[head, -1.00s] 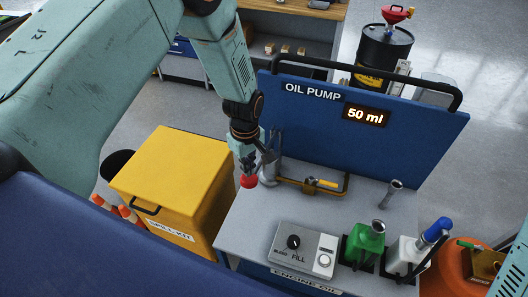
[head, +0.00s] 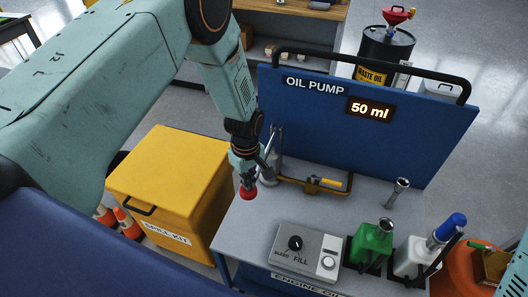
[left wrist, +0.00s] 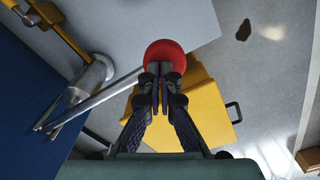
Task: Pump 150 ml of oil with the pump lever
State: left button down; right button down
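The pump lever (left wrist: 108,95) is a metal rod with a red ball knob (head: 248,192), which also shows in the left wrist view (left wrist: 164,52). It comes off the grey hand pump (head: 274,158) at the bench's left back. My left gripper (head: 246,182) points down at the knob. In the left wrist view both fingers (left wrist: 164,75) close around the knob's near side. The knob is low, left of the pump. The display (head: 370,109) on the blue OIL PUMP panel (head: 420,150) reads 50 ml. My right gripper is not in view.
A yellow spill kit box (head: 165,175) stands left of the bench. A FILL control box (head: 305,252), a green bottle (head: 372,243) and a white container (head: 410,257) stand along the bench front. A brass pipe (head: 315,186) and a metal spout (head: 398,190) are further back.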

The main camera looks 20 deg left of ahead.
pick_arm(q)
jog(key=shift+f+b, duration=1.5)
jog(key=shift+f, duration=0.95)
jog(key=shift+r, duration=0.15)
notch_tip(320, 180, up, 13)
jog(key=p, duration=1.1)
